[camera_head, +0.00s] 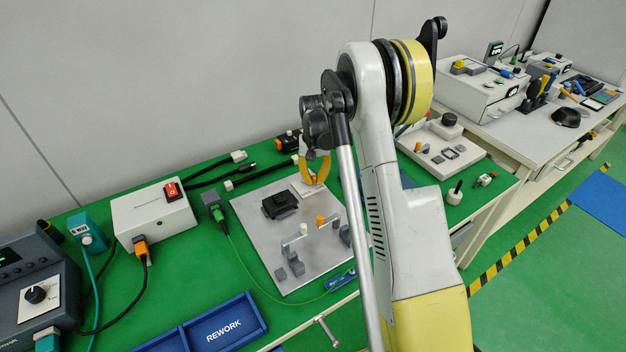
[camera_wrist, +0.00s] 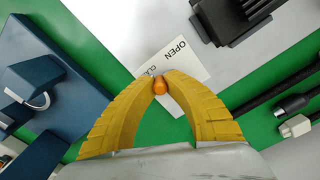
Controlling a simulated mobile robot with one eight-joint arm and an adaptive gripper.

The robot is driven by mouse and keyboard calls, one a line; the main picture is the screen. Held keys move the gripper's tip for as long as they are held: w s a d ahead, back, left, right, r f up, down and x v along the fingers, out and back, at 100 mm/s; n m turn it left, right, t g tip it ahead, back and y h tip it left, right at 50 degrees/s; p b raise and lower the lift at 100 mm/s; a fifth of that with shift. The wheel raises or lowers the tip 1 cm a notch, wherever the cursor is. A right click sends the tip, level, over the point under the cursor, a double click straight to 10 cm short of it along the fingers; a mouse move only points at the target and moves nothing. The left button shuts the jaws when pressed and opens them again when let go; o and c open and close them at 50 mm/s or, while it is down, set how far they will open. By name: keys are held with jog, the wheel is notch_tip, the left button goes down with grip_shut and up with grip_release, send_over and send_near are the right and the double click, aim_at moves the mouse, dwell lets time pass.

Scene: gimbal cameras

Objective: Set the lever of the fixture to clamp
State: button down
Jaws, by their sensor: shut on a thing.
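The fixture is a silver plate (camera_head: 262,232) on the green bench, with a black finned block (camera_head: 280,204) and grey posts on it. In the wrist view the black block (camera_wrist: 235,18) is at the top right. A white label (camera_wrist: 185,62) reads "OPEN", with "CLA" and the rest hidden by my fingers. My gripper (camera_head: 314,180) is at the plate's back edge. In the wrist view its yellow fingers (camera_wrist: 160,85) are shut on an orange knob (camera_wrist: 160,88), apparently the lever's end, beside the "CLA" text. The lever's arm is hidden.
A second orange knob (camera_head: 320,220) stands on the plate among grey posts. Black cables (camera_wrist: 280,88) lie right of the fingers in the wrist view. A blue device (camera_wrist: 40,80) is at left. A blue REWORK tray (camera_head: 205,325) lies in front.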

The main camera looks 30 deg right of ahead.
aim_at(315, 176)
jog(key=shift+n, duration=0.3)
jog(key=c, duration=1.7)
grip_release()
jog(key=shift+w+d, duration=0.1)
jog(key=shift+o, duration=0.2)
jog(key=shift+r, duration=0.1)
notch_tip(315, 176, up, 12)
